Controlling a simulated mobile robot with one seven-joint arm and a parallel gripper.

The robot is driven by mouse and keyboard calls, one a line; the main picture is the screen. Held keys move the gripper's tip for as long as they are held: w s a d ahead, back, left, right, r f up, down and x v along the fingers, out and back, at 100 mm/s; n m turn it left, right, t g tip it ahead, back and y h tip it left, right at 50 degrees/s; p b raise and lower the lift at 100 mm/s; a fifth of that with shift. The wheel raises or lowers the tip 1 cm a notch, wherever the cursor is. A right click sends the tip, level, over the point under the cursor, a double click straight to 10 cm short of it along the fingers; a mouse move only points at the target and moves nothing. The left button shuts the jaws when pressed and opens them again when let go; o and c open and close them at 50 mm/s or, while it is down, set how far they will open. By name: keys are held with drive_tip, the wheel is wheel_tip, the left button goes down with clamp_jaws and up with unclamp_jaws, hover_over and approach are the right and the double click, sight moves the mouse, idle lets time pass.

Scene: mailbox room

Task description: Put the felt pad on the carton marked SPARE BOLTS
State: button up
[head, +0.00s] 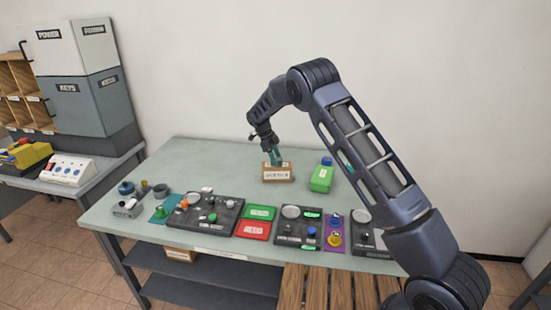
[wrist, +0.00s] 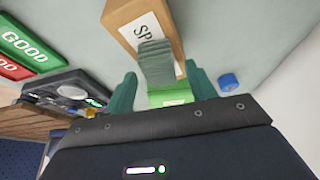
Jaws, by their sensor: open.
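The carton (head: 278,174) is a small brown box with a white label on the back part of the green-grey table. In the wrist view the carton (wrist: 121,14) shows the letters "SP"; the rest of the label is covered. The felt pad (wrist: 157,62) is a grey-green ribbed piece in front of the label, overlapping the carton's edge in the picture. I cannot tell whether it rests on the carton. My gripper (wrist: 162,84) has its two teal fingers apart, one on each side of the pad, with visible gaps. In the head view my gripper (head: 274,157) is right above the carton.
A green box (head: 321,179) and a blue round object (head: 327,160) stand right of the carton. Dark panels with small parts, a green tray (head: 262,212) and a red tray (head: 253,229) line the front edge. The table left of the carton is clear.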

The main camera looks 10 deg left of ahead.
drive_tip(key=v, duration=1.2)
drive_tip(key=s+d+r+n+y, duration=0.1)
drive_tip(key=d+r+n, duration=0.1)
drive_tip(key=d+r, duration=0.6)
drive_tip(key=d+r+n+y, duration=0.15)
drive_tip(key=d+r, duration=0.35)
drive_tip(key=d, duration=0.5)
drive_tip(key=s+d+r+n, duration=0.1)
drive_tip(key=s+d+r, duration=0.2)
drive_tip(key=d, duration=0.2)
drive_tip(key=s+d+r+n+y, duration=0.1)
drive_tip(key=s+d+r+n, duration=0.15)
drive_tip(key=d, duration=0.35)
drive_tip(key=s+d+r+n, duration=0.1)
drive_tip(key=s+d+r, duration=0.2)
drive_tip(key=d, duration=0.2)
drive_tip(key=s+d+r+n+t+y, duration=0.1)
drive_tip(key=s+d+n, duration=0.1)
drive_tip(key=s+d, duration=0.5)
drive_tip(key=s+d+r+n+t, duration=0.1)
drive_tip(key=s+d+r+n, duration=0.15)
drive_tip(key=s+d, duration=0.45)
drive_tip(key=s+d+f+n+t, duration=0.1)
drive_tip(key=s+d+f+n, duration=0.1)
drive_tip(key=s, duration=0.7)
drive_tip(key=s+d+f+n+t, duration=0.1)
drive_tip(key=s+d+f+n, duration=0.2)
drive_tip(key=s, duration=0.6)
wheel_tip(320, 180, down, 2)
drive_tip(key=shift+s+t, duration=0.3)
